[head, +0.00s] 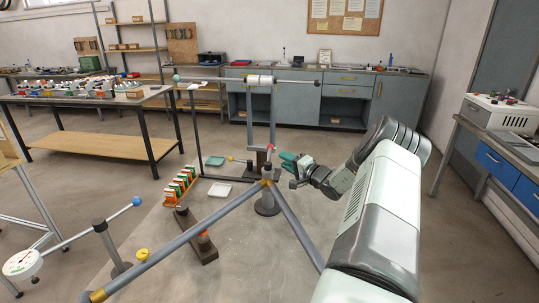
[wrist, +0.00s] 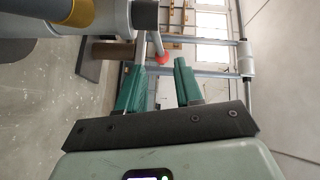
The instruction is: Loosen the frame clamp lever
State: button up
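A thin lever with a red ball end shows near the top of this post (head: 271,147). In the wrist view the metal lever (wrist: 157,43) comes from the dark joint at the top, and its red ball (wrist: 162,59) appears between my fingertips. My gripper (head: 283,161) is just right of the post, with its two green fingers apart. In the wrist view the gripper (wrist: 160,72) is open, and I see no clear contact with the ball.
A rack of orange, white and green pieces (head: 180,186) and a white tray (head: 219,190) lie left of the post. A workbench (head: 100,97) stands behind.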

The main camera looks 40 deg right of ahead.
aim_at(270, 152)
jog(key=w, duration=0.6)
jog(key=w+a, duration=0.1)
jog(key=w, duration=0.2)
jog(key=shift+w+f, duration=0.15)
jog(key=shift+f, duration=0.15)
grip_shut()
